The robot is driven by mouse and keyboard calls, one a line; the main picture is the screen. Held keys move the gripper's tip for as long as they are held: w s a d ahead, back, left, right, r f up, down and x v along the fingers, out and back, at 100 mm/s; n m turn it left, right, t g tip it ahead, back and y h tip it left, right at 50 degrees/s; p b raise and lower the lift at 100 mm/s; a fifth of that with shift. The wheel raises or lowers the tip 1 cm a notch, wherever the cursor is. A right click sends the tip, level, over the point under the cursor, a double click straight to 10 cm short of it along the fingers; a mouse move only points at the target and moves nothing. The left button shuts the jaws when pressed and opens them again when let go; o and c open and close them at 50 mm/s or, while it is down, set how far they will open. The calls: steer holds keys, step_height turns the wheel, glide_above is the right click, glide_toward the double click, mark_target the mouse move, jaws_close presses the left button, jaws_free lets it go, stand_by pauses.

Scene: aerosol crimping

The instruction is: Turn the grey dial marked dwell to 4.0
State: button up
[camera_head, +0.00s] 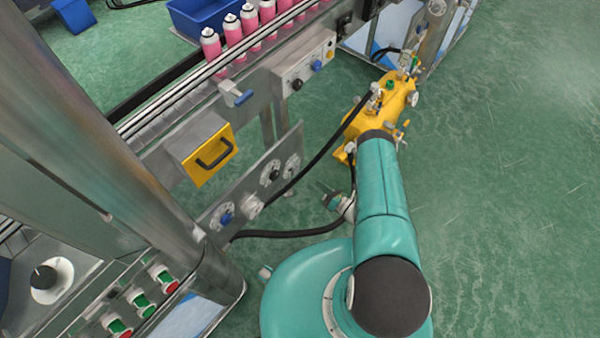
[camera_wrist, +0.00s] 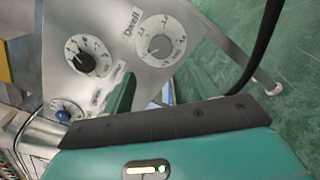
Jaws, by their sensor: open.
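The grey dial marked dwell (camera_wrist: 160,46) is on the grey metal panel (camera_wrist: 128,60), at upper centre in the wrist view. Its round face carries small marks around a grey knob; I cannot read its setting. A grey dial at the panel's far end in the head view (camera_head: 292,167) appears to be the same one. The dial appears clear of both fingers. I cannot make out the gripper in the head view.
A black knob (camera_wrist: 82,62) and a blue knob (camera_wrist: 63,115) share the panel. A black hose (camera_head: 318,160) runs near it to a yellow machine (camera_head: 382,112). A yellow drawer (camera_head: 207,160) and pink cans (camera_head: 234,36) are farther left. Open green floor (camera_head: 500,180) lies right.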

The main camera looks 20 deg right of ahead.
mark_target(297, 171)
steer(key=x, duration=0.9)
steer(key=shift+w, duration=0.2)
steer(key=c, duration=1)
